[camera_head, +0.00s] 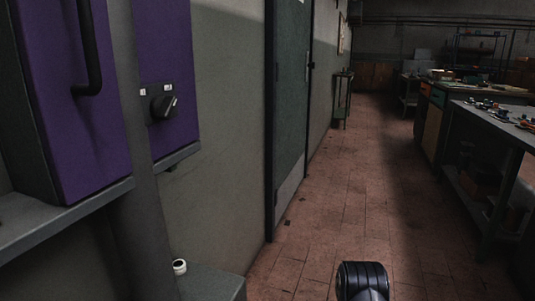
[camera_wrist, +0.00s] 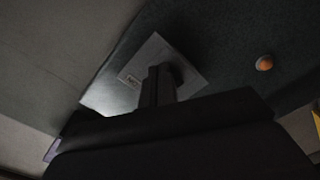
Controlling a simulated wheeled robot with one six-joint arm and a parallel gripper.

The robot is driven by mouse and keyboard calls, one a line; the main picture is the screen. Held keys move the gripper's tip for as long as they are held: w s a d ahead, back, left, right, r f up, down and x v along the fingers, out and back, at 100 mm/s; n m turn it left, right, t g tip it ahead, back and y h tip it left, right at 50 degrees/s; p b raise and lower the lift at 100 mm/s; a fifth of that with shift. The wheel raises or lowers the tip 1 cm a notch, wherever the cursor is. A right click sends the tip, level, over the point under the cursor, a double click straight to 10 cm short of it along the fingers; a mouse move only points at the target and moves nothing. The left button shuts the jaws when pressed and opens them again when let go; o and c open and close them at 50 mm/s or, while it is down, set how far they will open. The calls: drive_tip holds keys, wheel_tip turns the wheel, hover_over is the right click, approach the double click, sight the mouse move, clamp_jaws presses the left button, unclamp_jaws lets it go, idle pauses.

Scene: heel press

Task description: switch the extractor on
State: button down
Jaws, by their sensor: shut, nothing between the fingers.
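A black rotary switch (camera_head: 163,106) with a pale pointer sits on the front of a purple cabinet (camera_head: 178,45) at the left of the head view. Its pointer leans up to the right, and small pale labels are above it. I cannot tell which label is on. My gripper (camera_wrist: 158,78) shows dark in the wrist view, its fingers shut and empty. Behind it is a tilted grey plate (camera_wrist: 155,48) with a small label. A dark shape beside the fingers is too dim to name. The gripper's fingers are not visible in the head view.
A grey post (camera_head: 125,75) stands left of the switch, beside a purple door with a black handle (camera_head: 89,45). A ledge runs under the cabinet. A green door (camera_head: 291,90) is further along the wall. Benches (camera_head: 490,120) line the right. The tiled floor between is clear. The wrist view shows an orange round thing (camera_wrist: 264,63).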

drive_tip(key=shift+s+f, duration=0.2)
drive_tip(key=shift+f, duration=0.1)
idle(0.4)
drive_tip(key=v, duration=0.6)
drive_tip(key=shift+w+f+b, duration=0.3)
drive_tip(key=shift+b, duration=0.05)
drive_tip(key=shift+d+r, duration=0.1)
